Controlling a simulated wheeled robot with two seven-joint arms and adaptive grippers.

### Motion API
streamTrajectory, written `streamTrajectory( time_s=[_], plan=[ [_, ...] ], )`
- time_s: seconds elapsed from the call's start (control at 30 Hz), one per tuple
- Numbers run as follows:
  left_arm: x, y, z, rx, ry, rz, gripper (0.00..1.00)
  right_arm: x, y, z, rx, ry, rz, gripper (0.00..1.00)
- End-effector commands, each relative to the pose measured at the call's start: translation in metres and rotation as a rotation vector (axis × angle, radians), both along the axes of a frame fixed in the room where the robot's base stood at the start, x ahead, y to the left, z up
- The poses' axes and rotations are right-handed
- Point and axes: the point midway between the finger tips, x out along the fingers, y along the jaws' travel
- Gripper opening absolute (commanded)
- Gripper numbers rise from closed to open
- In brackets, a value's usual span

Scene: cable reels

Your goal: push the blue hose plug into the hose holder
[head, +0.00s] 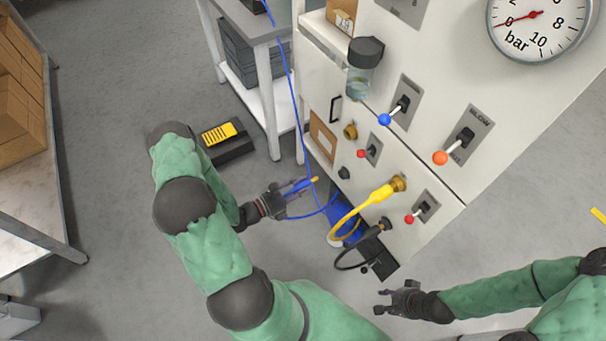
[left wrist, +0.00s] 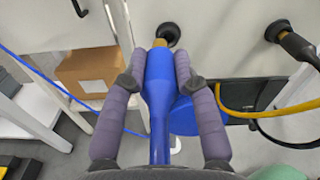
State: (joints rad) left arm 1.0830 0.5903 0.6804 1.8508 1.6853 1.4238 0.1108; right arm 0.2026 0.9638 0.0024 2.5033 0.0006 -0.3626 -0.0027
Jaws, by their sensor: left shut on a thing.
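My left gripper (head: 297,189) is shut on the blue hose plug, which shows clearly in the left wrist view (left wrist: 159,85) between the two purple fingers (left wrist: 160,92). The plug's brass tip (head: 314,180) points at the cabinet front. The black round hose holder (head: 344,173) sits low on that front, with a small gap between it and the tip in the head view. In the left wrist view the tip overlaps the lower left of the holder (left wrist: 168,33). My right gripper (head: 397,296) is open and empty, low in front of the cabinet.
A yellow hose (head: 375,198) is plugged into a brass port on the cabinet. A black hose plug (head: 377,228) sits at its right below. Levers with red, blue (head: 385,119) and orange knobs stick out above. The blue hose (head: 296,115) hangs from the bench at left.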

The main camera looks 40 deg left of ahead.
Motion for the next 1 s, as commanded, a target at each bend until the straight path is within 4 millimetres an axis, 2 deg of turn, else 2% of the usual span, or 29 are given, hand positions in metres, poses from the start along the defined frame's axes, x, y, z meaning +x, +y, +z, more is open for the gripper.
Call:
streamTrajectory(
  time_s=[0.1,0.3,0.57,1.0],
  plan=[
    [-0.006,-0.003,-0.02,-0.045,0.014,0.003,0.0,0.0,0.0,0.0,0.0,0.0,0.0,0.4],
    [-0.012,-0.007,-0.038,-0.089,0.027,0.007,0.0,0.0,0.0,0.001,0.0,0.0,0.0,0.4],
    [-0.007,-0.011,-0.042,-0.098,0.028,0.005,0.0,0.0,0.0,0.0,0.0,0.0,0.0,0.4],
    [0.026,-0.025,-0.042,-0.098,0.028,0.004,0.0,0.0,0.0,-0.003,0.0,0.0,0.0,0.4]
  ],
)
